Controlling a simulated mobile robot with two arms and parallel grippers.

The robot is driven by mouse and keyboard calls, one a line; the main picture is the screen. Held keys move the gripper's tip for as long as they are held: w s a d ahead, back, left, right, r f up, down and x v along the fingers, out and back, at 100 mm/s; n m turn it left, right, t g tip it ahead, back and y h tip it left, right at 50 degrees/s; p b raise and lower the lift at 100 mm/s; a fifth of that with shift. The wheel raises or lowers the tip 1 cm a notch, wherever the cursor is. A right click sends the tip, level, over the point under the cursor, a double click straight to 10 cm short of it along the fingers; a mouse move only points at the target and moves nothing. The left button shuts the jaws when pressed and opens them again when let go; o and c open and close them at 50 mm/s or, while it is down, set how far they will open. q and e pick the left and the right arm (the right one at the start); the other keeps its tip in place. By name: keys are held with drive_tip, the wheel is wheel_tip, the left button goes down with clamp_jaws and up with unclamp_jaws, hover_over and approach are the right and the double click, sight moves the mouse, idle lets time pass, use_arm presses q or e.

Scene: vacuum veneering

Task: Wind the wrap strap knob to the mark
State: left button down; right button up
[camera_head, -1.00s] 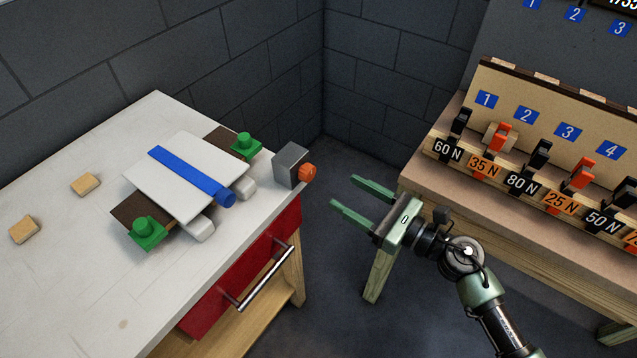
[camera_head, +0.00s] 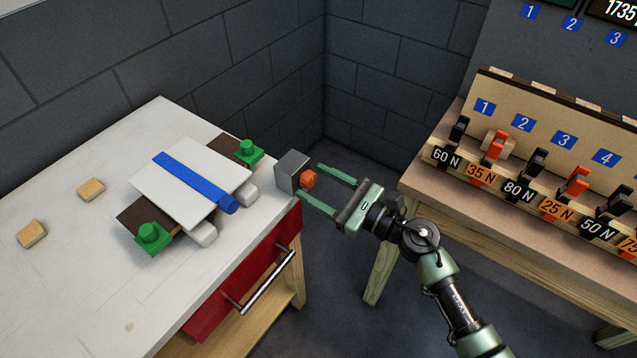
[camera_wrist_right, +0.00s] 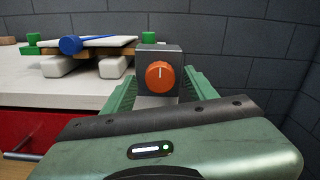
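An orange knob (camera_head: 308,179) sits on the face of a grey box (camera_head: 291,169) at the right edge of the white bench. In the right wrist view the knob (camera_wrist_right: 160,75) shows a pale line near the top of its face. A blue strap (camera_head: 190,178) lies over a white panel (camera_head: 160,190) and ends in a blue roll (camera_head: 229,203). My right gripper (camera_head: 309,184) is open, with its green fingers on either side of the knob; contact cannot be told. My left gripper is in neither view.
Green clamps (camera_head: 151,236) hold brown boards beside the panel. Two wooden blocks (camera_head: 91,189) lie on the bench (camera_head: 90,290). A red drawer (camera_head: 222,312) with a metal handle is below. A rack of labelled clamps (camera_head: 520,185) stands at right.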

clamp_jaws()
